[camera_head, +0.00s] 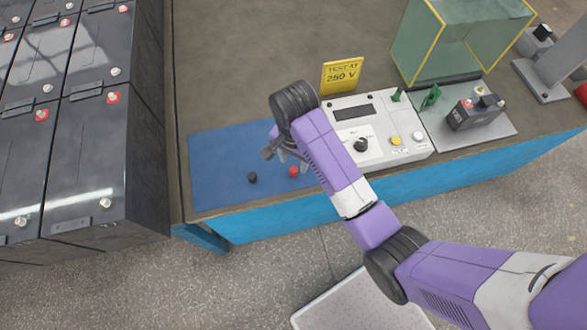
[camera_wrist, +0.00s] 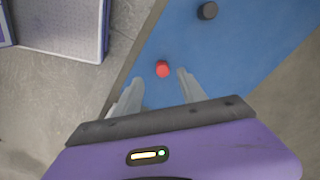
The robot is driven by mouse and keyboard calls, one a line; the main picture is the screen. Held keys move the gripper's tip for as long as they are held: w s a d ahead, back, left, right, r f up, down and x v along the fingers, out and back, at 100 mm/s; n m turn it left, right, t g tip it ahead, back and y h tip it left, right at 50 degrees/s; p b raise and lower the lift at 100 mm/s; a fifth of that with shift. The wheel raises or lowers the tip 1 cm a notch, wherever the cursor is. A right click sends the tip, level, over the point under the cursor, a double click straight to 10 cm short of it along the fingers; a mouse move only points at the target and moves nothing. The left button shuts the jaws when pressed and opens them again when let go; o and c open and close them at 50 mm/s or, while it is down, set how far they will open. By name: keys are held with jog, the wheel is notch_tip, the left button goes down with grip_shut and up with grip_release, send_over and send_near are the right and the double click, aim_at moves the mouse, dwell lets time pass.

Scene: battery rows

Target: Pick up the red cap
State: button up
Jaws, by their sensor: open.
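The red cap (camera_head: 293,171) stands on the blue mat (camera_head: 215,165) near the front edge of the workbench. In the wrist view the red cap (camera_wrist: 163,69) shows just beyond my fingertips, roughly between their lines. A black cap (camera_head: 252,177) stands on the mat to its left; in the wrist view the black cap (camera_wrist: 208,11) is farther off at the top. My gripper (camera_head: 285,158) is over the mat near the red cap, with its fingers apart and nothing between them. In the wrist view my gripper (camera_wrist: 160,85) is open. The height of the fingertips above the mat is hard to tell.
A white tester (camera_head: 375,130) with knobs stands right of the mat, behind my arm. A yellow sign (camera_head: 341,75) stands behind it. A small battery (camera_head: 475,112) and a glass guard (camera_head: 460,40) are farther right. Rows of large black batteries (camera_head: 95,160) stand at left.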

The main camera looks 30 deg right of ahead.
aim_at(294, 169)
jog(key=f, duration=0.5)
jog(key=shift+w+d+f+p, duration=0.15)
jog(key=shift+w+f+p, duration=0.1)
jog(key=shift+f+p, duration=0.15)
jog(key=shift+c, duration=0.2)
grip_shut()
